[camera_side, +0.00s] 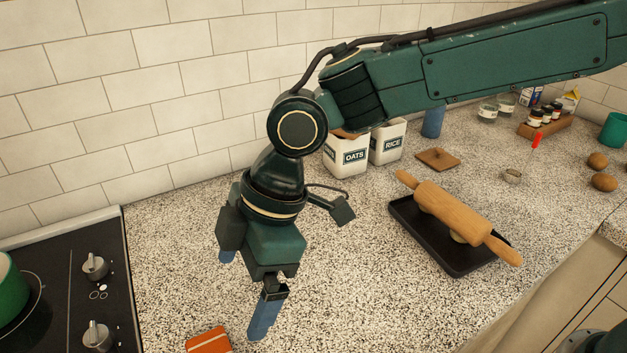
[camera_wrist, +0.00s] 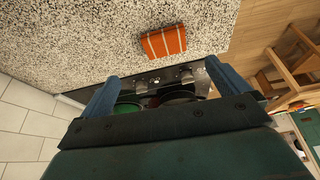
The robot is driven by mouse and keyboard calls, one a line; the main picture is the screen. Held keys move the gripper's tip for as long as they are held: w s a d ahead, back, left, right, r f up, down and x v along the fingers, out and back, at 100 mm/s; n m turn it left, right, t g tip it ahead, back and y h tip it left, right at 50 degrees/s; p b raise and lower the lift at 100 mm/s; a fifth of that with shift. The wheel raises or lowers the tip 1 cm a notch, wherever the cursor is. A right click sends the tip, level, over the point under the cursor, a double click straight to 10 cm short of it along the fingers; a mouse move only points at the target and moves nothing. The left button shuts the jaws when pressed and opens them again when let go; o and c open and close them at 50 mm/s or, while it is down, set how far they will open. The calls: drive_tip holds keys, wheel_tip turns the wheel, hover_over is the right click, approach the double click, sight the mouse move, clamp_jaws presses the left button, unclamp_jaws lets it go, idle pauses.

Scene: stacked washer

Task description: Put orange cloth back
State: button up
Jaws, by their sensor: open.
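The orange cloth (camera_side: 209,341) lies folded on the speckled counter at the bottom edge of the side view, partly cut off by the frame. It is a flat rectangle with a pale stripe. In the wrist view the whole cloth (camera_wrist: 163,41) shows on the counter, beyond the fingertips and apart from them. My gripper (camera_side: 246,288) is open and empty, pointing down above the counter, with its blue fingers spread wide. In the side view it is above and to the right of the cloth. Both fingers also show in the wrist view (camera_wrist: 162,72).
A black stove (camera_side: 70,285) with knobs and a green pot (camera_side: 10,290) is at the left. A rolling pin (camera_side: 455,212) rests on a black tray (camera_side: 425,235) at the right. OATS (camera_side: 347,160) and RICE (camera_side: 388,145) canisters stand behind.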

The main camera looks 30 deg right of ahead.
drive_tip(key=s+d+r+m+t+h, duration=0.15)
drive_tip(key=d+r+m, duration=0.3)
drive_tip(key=d, duration=0.75)
drive_tip(key=d+r+m+t, duration=0.2)
drive_tip(key=d+r+m, duration=0.25)
drive_tip(key=d, duration=0.75)
drive_tip(key=s+d+f+m+t+h, duration=0.1)
drive_tip(key=s+d+m+t+h, duration=0.1)
drive_tip(key=s+d+m, duration=0.6)
drive_tip(key=s+d+h, duration=0.1)
drive_tip(key=s+d, duration=0.5)
drive_tip(key=d, duration=0.3)
drive_tip(key=shift+s+f, duration=0.25)
drive_tip(key=shift+s, duration=0.15)
